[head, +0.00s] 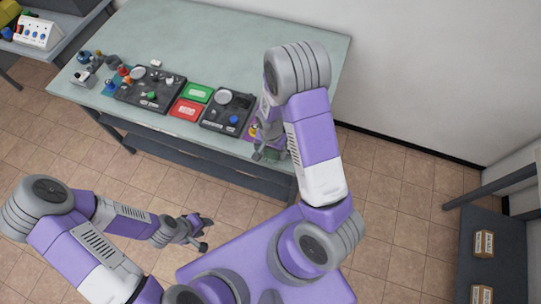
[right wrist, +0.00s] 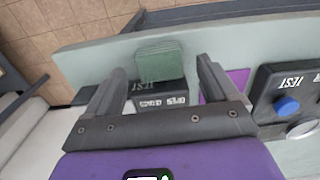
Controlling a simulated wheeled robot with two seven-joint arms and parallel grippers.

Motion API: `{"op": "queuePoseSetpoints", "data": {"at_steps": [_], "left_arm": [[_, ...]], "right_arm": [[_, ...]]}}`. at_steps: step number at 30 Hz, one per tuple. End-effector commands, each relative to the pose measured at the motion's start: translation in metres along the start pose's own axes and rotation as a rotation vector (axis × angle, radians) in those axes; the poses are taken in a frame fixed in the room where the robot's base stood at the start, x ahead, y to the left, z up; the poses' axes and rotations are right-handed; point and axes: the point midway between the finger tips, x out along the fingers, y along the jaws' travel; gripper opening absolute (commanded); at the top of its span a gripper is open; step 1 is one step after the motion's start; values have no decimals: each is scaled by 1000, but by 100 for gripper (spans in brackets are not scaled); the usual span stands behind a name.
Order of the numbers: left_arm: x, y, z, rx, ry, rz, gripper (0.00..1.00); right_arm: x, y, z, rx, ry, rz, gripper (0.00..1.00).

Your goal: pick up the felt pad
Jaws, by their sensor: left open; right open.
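The felt pad looks like a small green square (right wrist: 160,57) in the right wrist view. It lies near the table's edge, just beyond a dark block with white lettering (right wrist: 162,96). My right gripper (right wrist: 162,72) is open, its two fingers standing either side of the pad's near end, with nothing visibly held. In the head view the right gripper (head: 270,150) is over the table's front right corner, and my arm hides most of the pad. My left gripper (head: 203,234) is open and empty, low in front of the table.
The pale green table (head: 230,50) holds black trays (head: 150,92), a green tray (head: 197,94) and a red tray (head: 186,109). A purple mat (right wrist: 238,80) and a tray with a blue knob (right wrist: 287,106) sit beside the right gripper. The table's back is clear.

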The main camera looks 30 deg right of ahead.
Motion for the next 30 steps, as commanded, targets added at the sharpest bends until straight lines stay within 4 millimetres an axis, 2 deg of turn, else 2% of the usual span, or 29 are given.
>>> {"op": "queuePoseSetpoints", "data": {"at_steps": [1,4,11,14,23,30], "left_arm": [[2,-1,0,0,0,0,43],[2,-1,0,0,0,0,43],[2,-1,0,0,0,0,43],[2,-1,0,0,0,0,43],[2,-1,0,0,0,0,43],[2,-1,0,0,0,0,43]], "right_arm": [[8,1,0,1,-2,3,87],[16,0,0,0,0,1,87],[17,0,0,-1,0,-1,87],[17,0,0,-1,0,-1,75],[17,0,0,-1,0,-1,29],[15,0,0,-2,1,-1,28]]}}
